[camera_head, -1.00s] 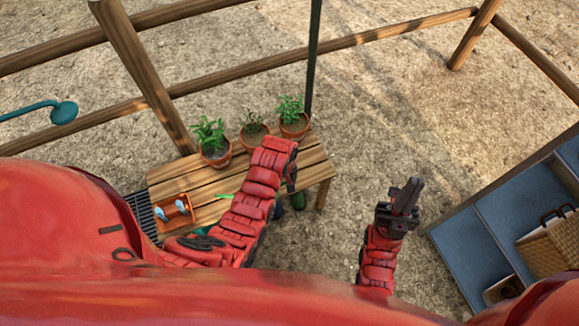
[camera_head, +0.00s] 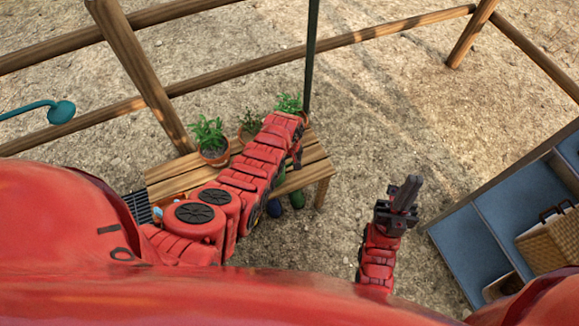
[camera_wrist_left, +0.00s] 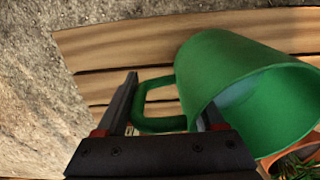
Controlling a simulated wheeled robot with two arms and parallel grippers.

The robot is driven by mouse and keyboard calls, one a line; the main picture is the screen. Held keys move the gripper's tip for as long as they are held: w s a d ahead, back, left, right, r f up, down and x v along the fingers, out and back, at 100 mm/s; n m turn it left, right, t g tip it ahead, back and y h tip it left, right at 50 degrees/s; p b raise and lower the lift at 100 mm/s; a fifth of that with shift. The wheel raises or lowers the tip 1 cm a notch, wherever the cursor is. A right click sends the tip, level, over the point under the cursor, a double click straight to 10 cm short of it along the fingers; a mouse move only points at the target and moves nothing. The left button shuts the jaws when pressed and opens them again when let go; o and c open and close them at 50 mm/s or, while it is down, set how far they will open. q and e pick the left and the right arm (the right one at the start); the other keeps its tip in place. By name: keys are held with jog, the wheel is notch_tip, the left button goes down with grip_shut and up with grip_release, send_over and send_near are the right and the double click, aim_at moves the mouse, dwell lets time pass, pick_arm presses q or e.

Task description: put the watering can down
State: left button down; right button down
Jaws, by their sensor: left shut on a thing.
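The green watering can (camera_wrist_left: 225,80) fills the right half of the left wrist view, with its open mouth toward the lower right. My left gripper (camera_wrist_left: 168,98) is shut on its loop handle, one finger on each side. The slatted wooden bench (camera_wrist_left: 110,48) lies behind the can; I cannot tell whether the can touches it. In the head view, my left arm reaches over the bench (camera_head: 318,172) and hides the can. My right gripper (camera_head: 406,192) is empty and looks shut, over bare ground right of the bench.
Potted plants (camera_head: 213,152) stand along the bench's back edge, one partly behind my arm; a pot (camera_wrist_left: 300,160) is close to the can in the wrist view. A thin dark post (camera_head: 312,60) rises behind the bench. A blue-grey surface with a wicker basket (camera_head: 553,243) is at right.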

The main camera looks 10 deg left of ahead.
pick_arm(q)
jog(key=shift+f+b, duration=0.5)
jog(key=shift+f, duration=0.7)
jog(key=shift+f, duration=0.2)
grip_release()
jog(key=shift+r, duration=0.1)
